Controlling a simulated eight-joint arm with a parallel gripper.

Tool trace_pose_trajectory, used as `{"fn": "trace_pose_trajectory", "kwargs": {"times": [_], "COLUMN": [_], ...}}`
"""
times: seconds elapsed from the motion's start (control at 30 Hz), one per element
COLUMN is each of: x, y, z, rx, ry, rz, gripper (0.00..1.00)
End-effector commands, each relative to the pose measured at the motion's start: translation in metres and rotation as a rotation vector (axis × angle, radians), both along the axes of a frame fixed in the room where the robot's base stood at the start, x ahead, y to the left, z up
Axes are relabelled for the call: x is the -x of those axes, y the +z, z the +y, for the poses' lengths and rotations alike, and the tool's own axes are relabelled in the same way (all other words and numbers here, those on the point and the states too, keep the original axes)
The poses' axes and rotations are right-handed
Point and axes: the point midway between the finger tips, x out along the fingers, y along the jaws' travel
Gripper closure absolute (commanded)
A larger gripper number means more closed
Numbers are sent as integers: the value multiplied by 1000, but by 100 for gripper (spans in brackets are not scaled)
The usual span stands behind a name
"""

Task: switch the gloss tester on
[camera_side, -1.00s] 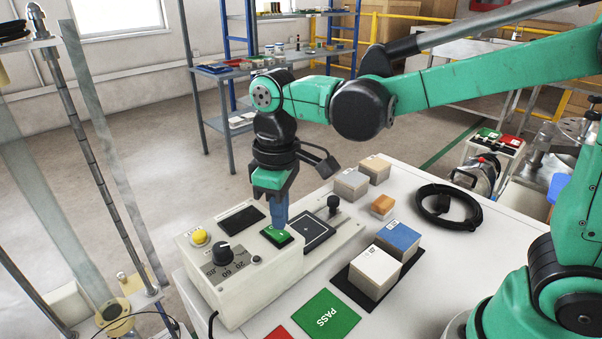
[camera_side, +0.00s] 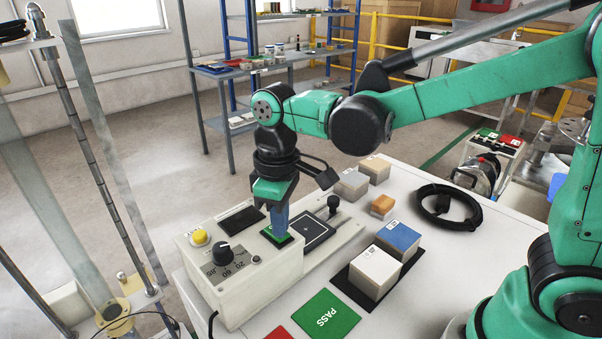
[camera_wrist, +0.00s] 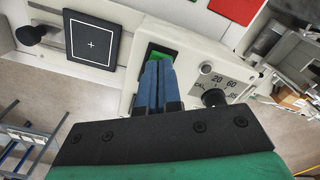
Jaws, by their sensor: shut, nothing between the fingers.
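The gloss tester (camera_side: 232,300) is a cream box on the white table, with a yellow button, a black knob with angle marks, a dark screen and a green rocker switch (camera_side: 271,236). My gripper (camera_side: 281,236) is shut, its blue fingers together and pointing down at the switch. In the wrist view the fingertips (camera_wrist: 158,62) cover part of the green switch (camera_wrist: 158,53) in its black frame. The fingertips look to be at the switch surface; I cannot tell if they press it. The screen (camera_side: 241,219) looks dark.
A slide with a black crosshair plate (camera_side: 312,230) and a black knob (camera_side: 333,203) lies beside the tester. A green PASS mat (camera_side: 325,314) and a coiled black cable (camera_side: 445,204) are on the table.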

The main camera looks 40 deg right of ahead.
Motion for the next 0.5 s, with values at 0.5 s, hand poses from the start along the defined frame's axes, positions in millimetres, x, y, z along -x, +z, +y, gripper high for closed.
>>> {"fn": "trace_pose_trajectory", "kwargs": {"times": [0.5], "x": [0], "y": [4], "z": [0], "rx": [0], "ry": [0], "rz": [0], "gripper": [100]}}
